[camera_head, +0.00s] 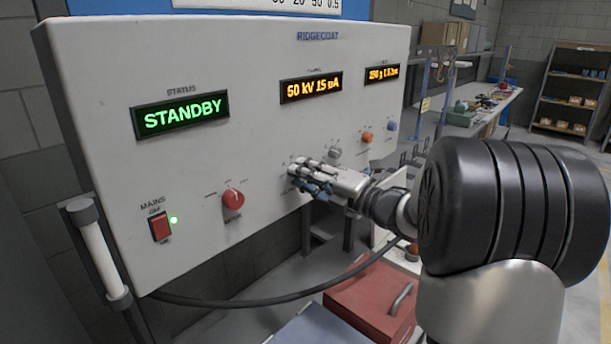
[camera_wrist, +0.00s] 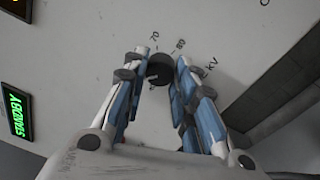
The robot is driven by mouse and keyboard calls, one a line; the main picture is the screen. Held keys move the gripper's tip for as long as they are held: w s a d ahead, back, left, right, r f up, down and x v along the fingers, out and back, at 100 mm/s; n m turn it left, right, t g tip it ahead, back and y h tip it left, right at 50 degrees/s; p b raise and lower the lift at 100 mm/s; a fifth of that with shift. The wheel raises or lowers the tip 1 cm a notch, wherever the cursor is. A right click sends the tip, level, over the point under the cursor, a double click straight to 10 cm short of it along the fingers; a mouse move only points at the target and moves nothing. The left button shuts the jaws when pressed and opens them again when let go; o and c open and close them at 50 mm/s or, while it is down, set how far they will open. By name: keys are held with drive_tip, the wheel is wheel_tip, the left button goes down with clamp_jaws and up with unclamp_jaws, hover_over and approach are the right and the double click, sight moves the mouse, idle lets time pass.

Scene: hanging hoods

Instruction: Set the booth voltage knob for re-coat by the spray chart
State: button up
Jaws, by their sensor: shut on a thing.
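The booth control panel (camera_head: 225,90) fills the left of the head view. My gripper (camera_head: 298,178) is at its lower middle, its fingers on the panel face. In the wrist view, my gripper (camera_wrist: 163,72) is shut on a dark round knob (camera_wrist: 160,68), with 70, 80 and kV printed around it. The fingers hide this knob in the head view, and its pointer is not clear. The orange display (camera_head: 311,87) appears to read 60 kV 15 µA. The green status display (camera_head: 181,115) reads STANDBY. Only the bottom strip of the chart (camera_head: 300,4) shows.
Grey (camera_head: 335,153), orange (camera_head: 367,137) and blue (camera_head: 392,126) knobs lie to the right of my gripper. A red toolbox (camera_head: 370,305) stands below.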

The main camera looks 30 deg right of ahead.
drive_tip(key=o, duration=1.1)
drive_tip(key=v, duration=1.2)
